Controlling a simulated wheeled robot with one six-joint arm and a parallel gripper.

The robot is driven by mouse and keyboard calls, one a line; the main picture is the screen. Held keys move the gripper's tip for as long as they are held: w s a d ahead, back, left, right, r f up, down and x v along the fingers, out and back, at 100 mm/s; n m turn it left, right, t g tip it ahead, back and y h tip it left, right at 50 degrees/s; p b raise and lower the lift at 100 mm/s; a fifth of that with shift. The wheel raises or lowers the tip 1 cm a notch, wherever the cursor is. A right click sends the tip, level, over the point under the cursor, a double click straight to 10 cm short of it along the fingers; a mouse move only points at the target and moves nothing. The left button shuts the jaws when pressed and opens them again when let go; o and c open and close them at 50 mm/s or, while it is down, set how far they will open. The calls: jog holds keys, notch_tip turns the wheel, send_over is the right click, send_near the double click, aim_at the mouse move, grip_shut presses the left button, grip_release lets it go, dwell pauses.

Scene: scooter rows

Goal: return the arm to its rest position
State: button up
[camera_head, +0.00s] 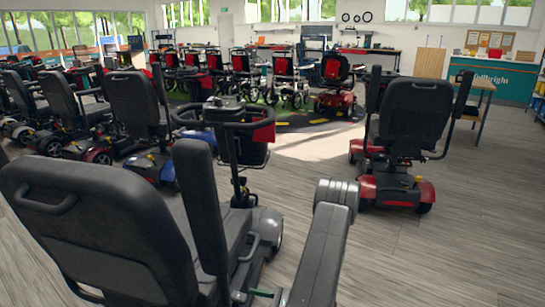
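Part of my arm shows at the bottom centre, a grey link rising to a rounded, ribbed joint. My gripper is not in view, so its opening and anything in it are hidden. The arm link stands just right of a near mobility scooter with a black seat (95,225). From this view I cannot tell whether the arm touches that scooter.
The near scooter's handlebar (228,125) faces away from me. A red scooter (410,130) stands at right, with clear wood floor (460,240) before it. Several scooters (140,105) line the left. Wheelchairs (285,70) stand behind. A teal counter (500,82) is far right.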

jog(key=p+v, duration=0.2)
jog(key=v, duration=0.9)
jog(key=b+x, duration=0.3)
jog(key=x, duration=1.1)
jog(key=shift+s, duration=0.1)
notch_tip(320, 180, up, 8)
jog(key=p, duration=0.5)
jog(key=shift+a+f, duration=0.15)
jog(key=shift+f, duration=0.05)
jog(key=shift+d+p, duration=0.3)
jog(key=shift+p, duration=0.05)
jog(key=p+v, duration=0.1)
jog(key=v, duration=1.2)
